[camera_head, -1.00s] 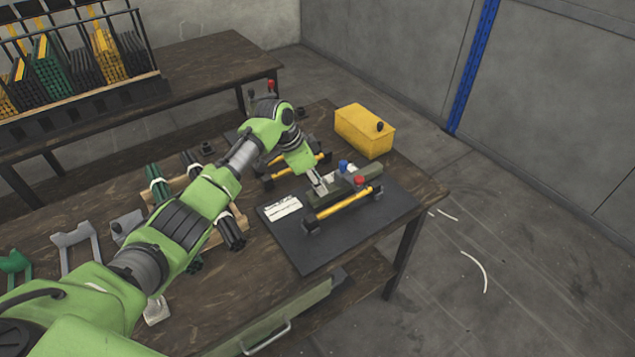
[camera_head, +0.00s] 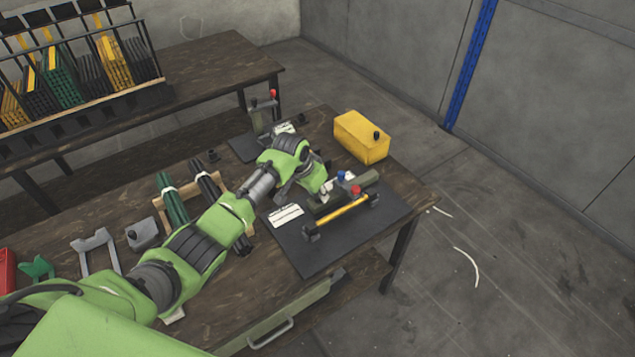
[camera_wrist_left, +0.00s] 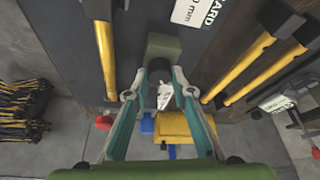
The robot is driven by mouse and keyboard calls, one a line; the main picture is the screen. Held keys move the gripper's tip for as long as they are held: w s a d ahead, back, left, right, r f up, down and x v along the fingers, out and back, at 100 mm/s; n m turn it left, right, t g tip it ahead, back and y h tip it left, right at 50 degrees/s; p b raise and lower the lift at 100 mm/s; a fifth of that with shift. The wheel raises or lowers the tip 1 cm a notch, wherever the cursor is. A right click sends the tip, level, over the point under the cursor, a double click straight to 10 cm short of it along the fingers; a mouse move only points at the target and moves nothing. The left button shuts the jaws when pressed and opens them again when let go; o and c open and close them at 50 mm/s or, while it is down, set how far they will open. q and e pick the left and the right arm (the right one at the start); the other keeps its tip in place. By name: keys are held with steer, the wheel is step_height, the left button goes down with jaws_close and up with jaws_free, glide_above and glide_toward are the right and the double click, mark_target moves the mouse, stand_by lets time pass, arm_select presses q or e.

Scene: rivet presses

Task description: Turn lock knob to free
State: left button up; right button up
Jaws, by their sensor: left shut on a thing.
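The rivet press (camera_head: 368,180) is a long green body on a dark mat (camera_head: 325,252), with a blue knob (camera_head: 341,175), a red knob (camera_head: 356,190) and a yellow bar (camera_head: 345,213). My left gripper (camera_head: 318,203) is at the near left end of the press. In the left wrist view its two fingers (camera_wrist_left: 161,75) are closed around a dark part of the press (camera_wrist_left: 163,50); I cannot tell whether this part is the lock knob. The blue knob (camera_wrist_left: 147,124) and red knob (camera_wrist_left: 103,122) show apart from the fingertips. My right gripper is not in view.
A yellow box (camera_head: 358,140) stands behind the press. Another press (camera_head: 263,112) stands at the far end of the table. Dark and green tubes (camera_head: 172,200) lie in a wooden rack left of my arm. The mat's front is clear.

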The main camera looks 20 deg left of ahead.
arm_select(q)
steer(key=n+p, duration=0.1)
steer(key=n+y+p, duration=0.1)
steer(key=shift+d+r+n, duration=0.15)
steer(key=shift+r+n, duration=0.05)
steer(key=shift+n, duration=0.2)
steer(key=n+y+p, duration=0.1)
steer(key=n, duration=0.1)
steer(key=shift+d+f+n, duration=0.1)
steer(key=shift+n, duration=0.3)
steer(key=n+y, duration=0.1)
steer(key=n, duration=0.1)
steer(key=shift+f+n, duration=0.1)
steer(key=shift+n, duration=0.2)
steer(key=shift+n+y+b, duration=0.65)
steer(key=shift+n+y, duration=0.05)
steer(key=shift+n, duration=0.9)
steer(key=shift+w+g, duration=0.1)
steer(key=shift+g, duration=0.2)
steer(key=o, duration=1.1)
